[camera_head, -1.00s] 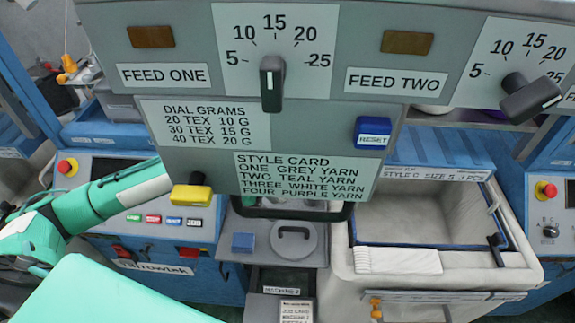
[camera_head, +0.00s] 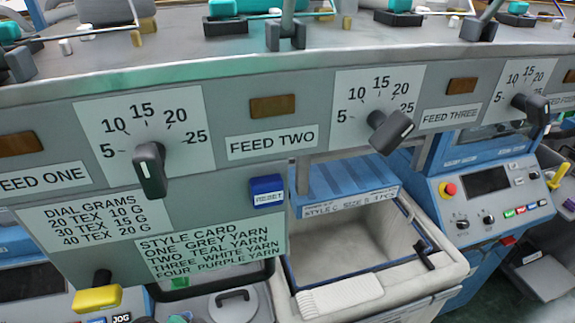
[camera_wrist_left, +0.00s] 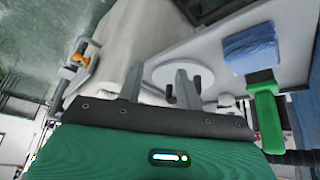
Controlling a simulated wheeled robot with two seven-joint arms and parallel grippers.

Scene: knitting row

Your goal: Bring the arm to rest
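My left gripper (camera_wrist_left: 158,85) shows in the left wrist view, with its two grey fingers apart and nothing visible between them. The fingers are in front of a round grey lid (camera_wrist_left: 205,75); whether they touch it I cannot tell. In the head view the left arm is out of the picture, apart from a small green patch at the bottom edge that I cannot identify for sure. My right gripper is in neither view.
In the head view the machine front carries the FEED ONE knob (camera_head: 150,170), the FEED TWO knob (camera_head: 391,130), a blue RESET button (camera_head: 267,190) and a yellow handle (camera_head: 97,298). A pale bin (camera_head: 452,270) stands below. A green handle (camera_wrist_left: 267,117) is right of the fingers.

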